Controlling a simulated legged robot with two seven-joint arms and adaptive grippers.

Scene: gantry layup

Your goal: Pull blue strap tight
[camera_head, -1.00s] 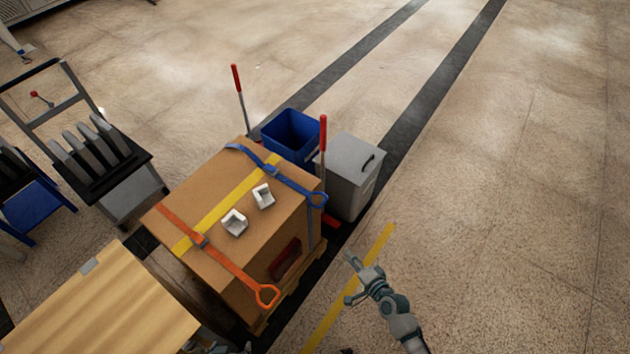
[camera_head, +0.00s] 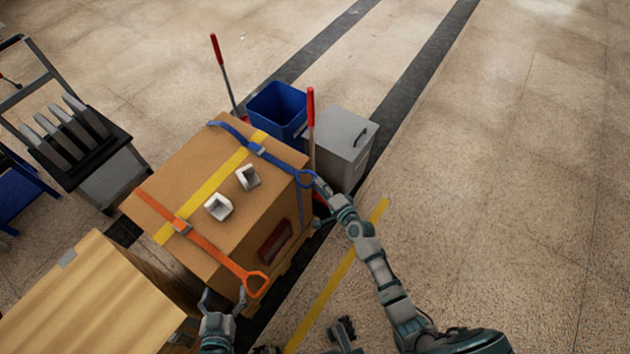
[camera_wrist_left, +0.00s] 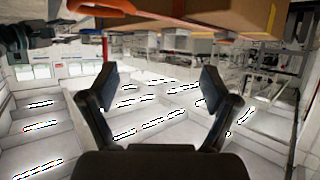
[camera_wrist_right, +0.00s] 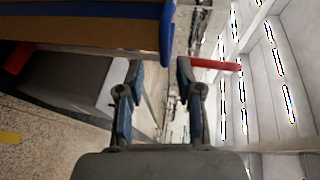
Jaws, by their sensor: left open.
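The blue strap (camera_head: 279,162) crosses the far end of the cardboard box (camera_head: 180,165) and ends in a blue pull loop (camera_head: 305,178) at the box's right edge. The loop also shows at the top of the right wrist view (camera_wrist_right: 167,35). My right gripper (camera_head: 318,184) is open at the loop, its fingertips (camera_wrist_right: 160,75) just short of it in the wrist view. Whether they touch is unclear. My left gripper (camera_head: 224,293) is open and empty, near the orange strap's loop (camera_head: 256,284). Its spread fingers show in the left wrist view (camera_wrist_left: 150,85).
The orange strap (camera_head: 207,243) crosses the near end of the box. Two white corner pieces (camera_head: 219,207) lie on top. A blue bin (camera_head: 277,108), a grey bin (camera_head: 344,150) and red-tipped posts (camera_head: 311,110) stand behind. A wooden table (camera_head: 90,300) is at left. The right floor is clear.

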